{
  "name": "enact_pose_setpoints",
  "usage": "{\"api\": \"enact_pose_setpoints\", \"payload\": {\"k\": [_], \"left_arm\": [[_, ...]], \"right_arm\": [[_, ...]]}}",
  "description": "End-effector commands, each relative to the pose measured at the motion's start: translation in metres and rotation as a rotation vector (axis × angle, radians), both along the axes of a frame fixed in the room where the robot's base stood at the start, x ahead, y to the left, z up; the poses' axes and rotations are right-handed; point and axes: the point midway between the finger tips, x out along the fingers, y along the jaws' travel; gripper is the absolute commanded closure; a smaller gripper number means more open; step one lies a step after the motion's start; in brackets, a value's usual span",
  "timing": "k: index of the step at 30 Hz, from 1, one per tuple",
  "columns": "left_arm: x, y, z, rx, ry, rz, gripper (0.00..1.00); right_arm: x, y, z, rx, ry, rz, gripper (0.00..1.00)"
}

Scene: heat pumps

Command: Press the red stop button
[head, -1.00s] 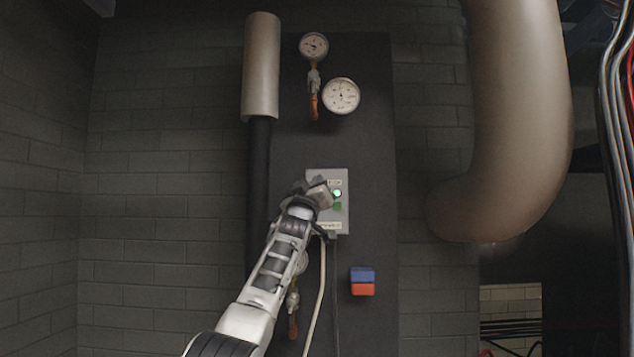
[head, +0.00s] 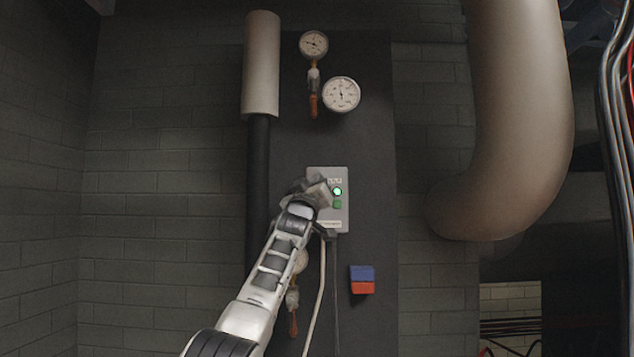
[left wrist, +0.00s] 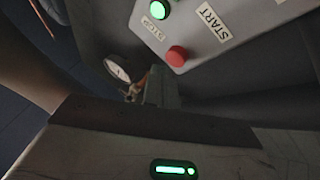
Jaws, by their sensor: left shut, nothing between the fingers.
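The grey control box (head: 341,218) is on the dark panel in the head view. A lit green lamp (head: 337,191) and a green button (head: 337,204) show on its right half. The red stop button (left wrist: 177,56) shows in the left wrist view, uncovered, on the box face near the START and STOP labels. In the head view it is hidden behind my left gripper (head: 321,192). That gripper is shut and empty, in front of the box's left half. Whether it touches the box cannot be told. My right gripper is not in view.
Two gauges (head: 342,94) are above the box. A blue and red block (head: 362,280) is below it, and a pale cable (head: 320,290) hangs down. A vertical pipe (head: 261,70) stands left of the box and a large bent pipe (head: 520,110) at right.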

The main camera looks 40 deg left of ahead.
Motion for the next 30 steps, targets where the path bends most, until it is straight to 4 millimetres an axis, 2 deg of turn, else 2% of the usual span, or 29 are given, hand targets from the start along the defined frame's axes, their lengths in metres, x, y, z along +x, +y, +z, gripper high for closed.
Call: {"api": "enact_pose_setpoints", "payload": {"k": [30], "left_arm": [[0.0067,0.0056,-0.0002,0.000,0.001,0.000,1.00]], "right_arm": [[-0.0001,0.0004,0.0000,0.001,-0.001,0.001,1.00]]}}
